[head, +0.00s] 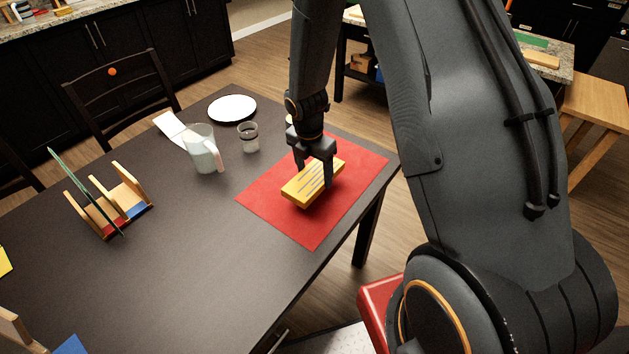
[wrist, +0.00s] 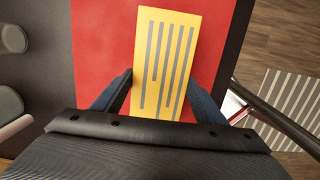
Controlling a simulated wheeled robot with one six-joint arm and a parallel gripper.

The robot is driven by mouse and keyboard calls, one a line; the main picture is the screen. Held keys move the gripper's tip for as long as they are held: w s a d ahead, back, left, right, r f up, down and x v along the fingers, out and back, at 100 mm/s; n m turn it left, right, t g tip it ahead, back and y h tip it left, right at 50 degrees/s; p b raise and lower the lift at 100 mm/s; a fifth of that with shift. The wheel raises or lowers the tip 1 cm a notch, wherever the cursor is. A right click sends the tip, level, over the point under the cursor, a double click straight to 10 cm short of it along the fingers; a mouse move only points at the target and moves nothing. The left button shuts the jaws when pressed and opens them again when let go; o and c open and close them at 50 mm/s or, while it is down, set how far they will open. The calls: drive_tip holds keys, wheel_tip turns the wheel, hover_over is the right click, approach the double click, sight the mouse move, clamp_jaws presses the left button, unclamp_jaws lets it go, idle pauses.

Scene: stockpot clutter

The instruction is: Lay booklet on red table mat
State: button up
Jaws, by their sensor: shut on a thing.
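The booklet (head: 314,182) is yellow with grey stripes on its upper face. My gripper (head: 315,165) is shut on it, with one finger at each long side. The red table mat (head: 312,228) lies flat on the dark table, and the booklet is over its middle part. In the wrist view the booklet (wrist: 168,58) sticks out ahead between the fingers (wrist: 158,95), with the red mat (wrist: 100,45) below and around it. I cannot tell whether the booklet touches the mat or hangs a little above it.
A pitcher (head: 204,152), a glass (head: 248,137) and a white plate (head: 232,108) stand left of the mat. A wooden rack (head: 115,208) is farther left. The mat's right corner lies near the table edge. The table's middle front is clear.

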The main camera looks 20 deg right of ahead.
sight(314, 182)
drive_tip(key=shift+f+p, duration=0.35)
drive_tip(key=shift+f, duration=1.75)
drive_tip(key=shift+f, duration=0.1)
drive_tip(key=o, duration=1.2)
drive_tip(key=shift+c, duration=0.2)
